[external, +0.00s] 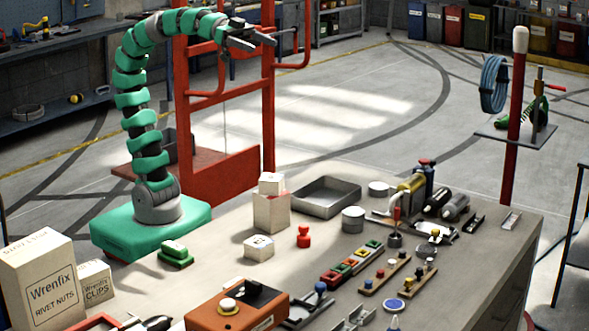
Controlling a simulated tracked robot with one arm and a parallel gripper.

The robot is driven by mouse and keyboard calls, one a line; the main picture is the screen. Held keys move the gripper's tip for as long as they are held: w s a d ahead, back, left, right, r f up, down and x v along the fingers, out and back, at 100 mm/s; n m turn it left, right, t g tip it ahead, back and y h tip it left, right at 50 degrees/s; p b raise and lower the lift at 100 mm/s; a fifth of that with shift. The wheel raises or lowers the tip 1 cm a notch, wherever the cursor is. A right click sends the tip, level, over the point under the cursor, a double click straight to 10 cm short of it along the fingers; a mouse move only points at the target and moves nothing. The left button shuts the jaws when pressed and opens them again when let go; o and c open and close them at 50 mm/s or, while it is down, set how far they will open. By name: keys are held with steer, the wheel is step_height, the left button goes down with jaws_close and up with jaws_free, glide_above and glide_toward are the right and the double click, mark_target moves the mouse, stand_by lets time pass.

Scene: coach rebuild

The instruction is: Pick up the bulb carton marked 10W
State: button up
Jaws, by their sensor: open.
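My gripper (262,41) is open and empty, raised high at the end of my green arm, well above and behind the workbench (215,275). A small white carton (258,247) lies on the bench left of the red knob-shaped piece; it has a dark mark too small to read. Another small white carton (271,183) sits on top of a taller pale box (271,213). I cannot tell which carton, if either, is marked 10W. My gripper touches none of them.
A red knob-shaped piece (303,237), a green block (175,254) and an empty grey tray (325,197) stand near the cartons. Wrenfix boxes (41,285) are front left, an orange box (237,308) front centre. Tools crowd the right. A red frame (268,110) rises behind.

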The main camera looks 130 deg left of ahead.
stand_by(0.4)
steer(key=shift+o, duration=0.6)
steer(key=shift+w, duration=0.1)
